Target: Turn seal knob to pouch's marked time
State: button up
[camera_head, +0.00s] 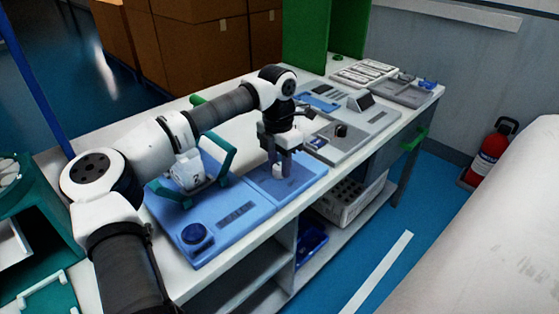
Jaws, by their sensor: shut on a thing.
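My gripper (279,168) points down over the right-hand blue panel (308,177) on the bench. Its fingers are shut on a small white knob-like piece (278,172) at that panel. The fingers partly hide this piece, and I cannot read any dial marks or pointer on it. A larger blue knob (197,234) sits on the front left of the neighbouring blue machine (228,232), apart from my gripper. A black knob (341,130) stands on a grey unit farther right. I cannot make out a pouch or a marked time.
A teal handle frame (226,165) rises from the blue machine close to my arm. A grey unit with a raised display (361,100) and a grey tray (407,93) occupy the bench's right end. Below are a crate (348,205) and a blue bin (311,244).

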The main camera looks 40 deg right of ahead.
aim_at(279, 164)
jog(key=shift+d+r+m+p, duration=0.1)
jog(key=shift+m+p, duration=0.25)
jog(key=shift+m, duration=1.65)
jog(key=o, duration=1)
jog(key=r, duration=1.3)
jog(key=shift+w+r+b, duration=0.25)
jog(key=shift+r+b, duration=0.05)
jog(key=shift+r, duration=0.05)
